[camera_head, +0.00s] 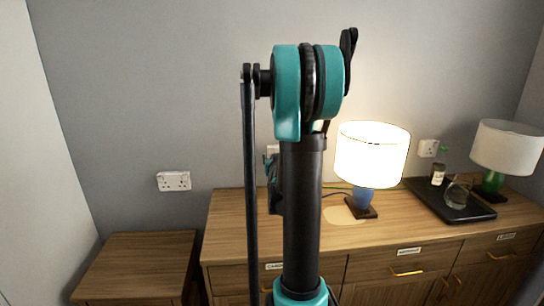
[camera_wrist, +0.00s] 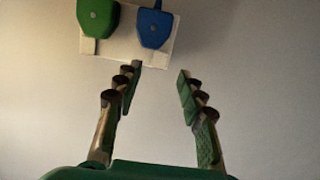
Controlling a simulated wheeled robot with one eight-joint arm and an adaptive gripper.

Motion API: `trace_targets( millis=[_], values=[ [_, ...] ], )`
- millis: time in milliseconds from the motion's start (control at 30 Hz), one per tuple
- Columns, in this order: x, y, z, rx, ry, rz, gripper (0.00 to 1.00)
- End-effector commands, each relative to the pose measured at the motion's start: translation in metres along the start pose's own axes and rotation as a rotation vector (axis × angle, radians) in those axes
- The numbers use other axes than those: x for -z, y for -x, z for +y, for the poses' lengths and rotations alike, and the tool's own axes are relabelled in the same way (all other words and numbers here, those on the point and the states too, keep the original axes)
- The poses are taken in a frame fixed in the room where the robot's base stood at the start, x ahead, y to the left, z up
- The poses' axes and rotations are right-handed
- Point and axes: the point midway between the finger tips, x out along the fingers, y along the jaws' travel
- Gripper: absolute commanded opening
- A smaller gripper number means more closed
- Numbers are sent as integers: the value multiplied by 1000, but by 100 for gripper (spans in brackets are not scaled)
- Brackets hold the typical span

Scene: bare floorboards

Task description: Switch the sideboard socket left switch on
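A white wall socket (camera_wrist: 125,45) fills the top of the wrist view, with a green plug (camera_wrist: 97,17) on the left and a blue plug (camera_wrist: 154,28) on the right. A small pale patch shows below the green plug; I cannot tell the position of either switch. My gripper (camera_wrist: 159,70) is open and empty, its left fingertip overlapping the socket's lower edge in the picture; contact cannot be told. In the head view, a sliver of socket (camera_head: 272,149) shows above the sideboard (camera_head: 237,228), mostly hidden by my arm.
A lit lamp with a blue base (camera_head: 364,198) stands right of my arm. An unlit lamp with a green base (camera_head: 492,183) and a black tray (camera_head: 466,214) with a bottle and glass are farther right. Other sockets are at left (camera_head: 174,181) and right (camera_head: 428,148). A low cabinet (camera_head: 140,262) stands left.

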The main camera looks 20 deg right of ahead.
Motion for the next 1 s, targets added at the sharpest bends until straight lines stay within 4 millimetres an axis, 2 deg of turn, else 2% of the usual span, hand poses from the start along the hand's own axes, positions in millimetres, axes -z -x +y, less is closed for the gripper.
trace_targets(
  millis=[33, 200, 400, 1000],
  values=[
    [0, 12, 0, 0, -1, 0, 40],
    [0, 42, 0, 0, 0, 0, 40],
    [0, 62, 0, 0, -1, 0, 40],
    [0, 68, 0, 0, 0, 0, 40]
  ],
)
